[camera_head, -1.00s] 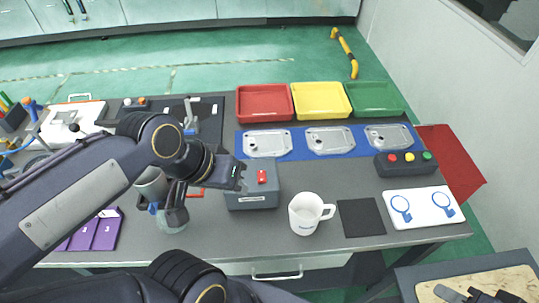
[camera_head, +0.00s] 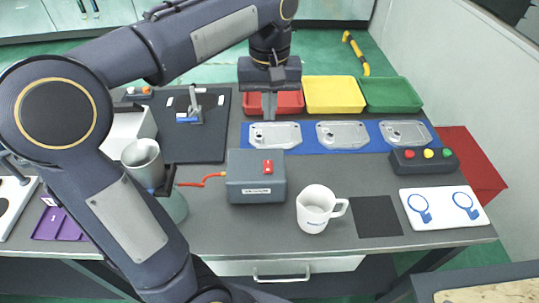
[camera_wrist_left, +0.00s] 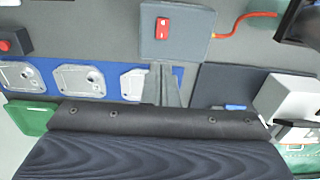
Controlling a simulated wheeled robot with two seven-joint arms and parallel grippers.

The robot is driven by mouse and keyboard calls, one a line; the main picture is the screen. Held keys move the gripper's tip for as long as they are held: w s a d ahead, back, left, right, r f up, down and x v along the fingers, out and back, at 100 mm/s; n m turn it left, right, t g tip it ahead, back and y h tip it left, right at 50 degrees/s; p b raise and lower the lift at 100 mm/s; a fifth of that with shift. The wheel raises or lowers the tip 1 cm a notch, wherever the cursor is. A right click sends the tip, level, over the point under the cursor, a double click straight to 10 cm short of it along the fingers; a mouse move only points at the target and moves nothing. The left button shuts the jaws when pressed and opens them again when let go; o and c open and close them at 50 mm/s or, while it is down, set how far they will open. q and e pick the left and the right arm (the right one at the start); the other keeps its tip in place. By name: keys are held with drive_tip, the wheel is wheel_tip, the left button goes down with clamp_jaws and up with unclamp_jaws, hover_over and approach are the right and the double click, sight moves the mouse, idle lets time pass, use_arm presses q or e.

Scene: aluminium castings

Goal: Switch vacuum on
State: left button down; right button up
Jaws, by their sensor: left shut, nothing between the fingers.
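The vacuum box is a grey block (camera_head: 256,188) on the table with a red rocker switch (camera_head: 267,167) on top. A red hose (camera_head: 203,180) leaves its left side. The box (camera_wrist_left: 176,48) and the switch (camera_wrist_left: 163,27) also show in the left wrist view. My left gripper (camera_head: 269,112) points down with its fingers together and empty. It is behind the box in the head view, above the castings' edge, apart from the switch. The fingers also show in the left wrist view (camera_wrist_left: 163,90). The switch's on or off position cannot be told. My right gripper is out of view.
A white mug (camera_head: 315,210) stands right of the box. Metal castings (camera_head: 342,134) lie on a blue strip behind. Red (camera_head: 288,101), yellow (camera_head: 334,94) and green trays (camera_head: 391,94) line the back. A button box (camera_head: 424,161) sits right. A metal cup (camera_head: 143,163) stands left.

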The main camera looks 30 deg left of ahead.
sight(269, 163)
use_arm(q)
drive_tip(key=shift+f, duration=0.1)
wheel_tip(269, 163, down, 14)
drive_tip(key=shift+r+b, duration=0.1)
drive_tip(key=shift+b, duration=0.25)
idle(0.4)
